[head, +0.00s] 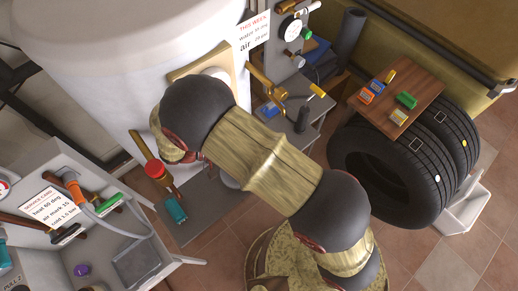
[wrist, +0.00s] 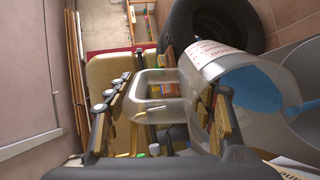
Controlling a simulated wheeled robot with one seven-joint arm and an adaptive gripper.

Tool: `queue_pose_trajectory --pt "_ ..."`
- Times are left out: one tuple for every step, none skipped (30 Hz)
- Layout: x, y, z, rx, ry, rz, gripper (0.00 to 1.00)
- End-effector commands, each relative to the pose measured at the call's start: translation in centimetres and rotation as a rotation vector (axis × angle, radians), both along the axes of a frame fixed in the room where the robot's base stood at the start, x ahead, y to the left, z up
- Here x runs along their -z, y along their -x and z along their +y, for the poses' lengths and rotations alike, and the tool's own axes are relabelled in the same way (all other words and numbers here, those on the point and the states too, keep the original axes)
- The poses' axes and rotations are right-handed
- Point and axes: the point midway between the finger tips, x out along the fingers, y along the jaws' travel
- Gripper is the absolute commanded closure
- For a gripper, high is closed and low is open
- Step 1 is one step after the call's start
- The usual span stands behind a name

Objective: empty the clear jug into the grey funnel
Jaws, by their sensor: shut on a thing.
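The clear jug (wrist: 213,60) is in the wrist view, tilted with its open end toward the right. Red lettering shows on its side, and blue liquid (wrist: 252,92) lies inside near the mouth. Its clear loop handle (wrist: 150,77) is between the fingers of my gripper (wrist: 165,112), which is shut on it. The grey funnel (wrist: 309,72) shows at the right edge, close beside the jug's mouth. In the head view my arm hides the gripper, and I cannot make out the jug or funnel.
A white tank (head: 110,45) stands behind my arm. A grey bench (head: 70,255) with tools and a hose is at left. Black tyres (head: 385,165) bearing a wooden board (head: 425,80) stand at right.

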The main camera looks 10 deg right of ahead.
Motion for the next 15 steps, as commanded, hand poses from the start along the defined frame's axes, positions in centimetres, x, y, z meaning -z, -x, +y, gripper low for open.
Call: queue_pose_trajectory --pt "-0.02 -0.01 0.0 0.0 0.0 0.0 0.89" --pt "-0.02 -0.01 0.0 0.0 0.0 0.0 0.89" --pt "-0.02 -0.01 0.0 0.0 0.0 0.0 0.89" --pt "-0.02 -0.01 0.0 0.0 0.0 0.0 0.89" --pt "-0.02 -0.01 0.0 0.0 0.0 0.0 0.89" --pt "-0.02 -0.01 0.0 0.0 0.0 0.0 0.89" --pt "-0.02 -0.01 0.0 0.0 0.0 0.0 0.89" --pt "-0.02 -0.01 0.0 0.0 0.0 0.0 0.89" --pt "-0.02 -0.01 0.0 0.0 0.001 0.0 0.89" --pt "-0.01 -0.01 0.02 0.0 0.001 0.0 0.89" --pt "-0.01 -0.01 0.03 0.0 0.003 0.0 0.89" --pt "0.01 -0.01 0.07 0.0 0.007 0.0 0.89" --pt "0.02 0.0 0.1 0.0 0.011 0.0 0.89" --pt "0.03 0.0 0.14 0.0 0.016 0.0 0.89" --pt "0.06 0.01 0.21 0.0 0.024 0.0 0.89"
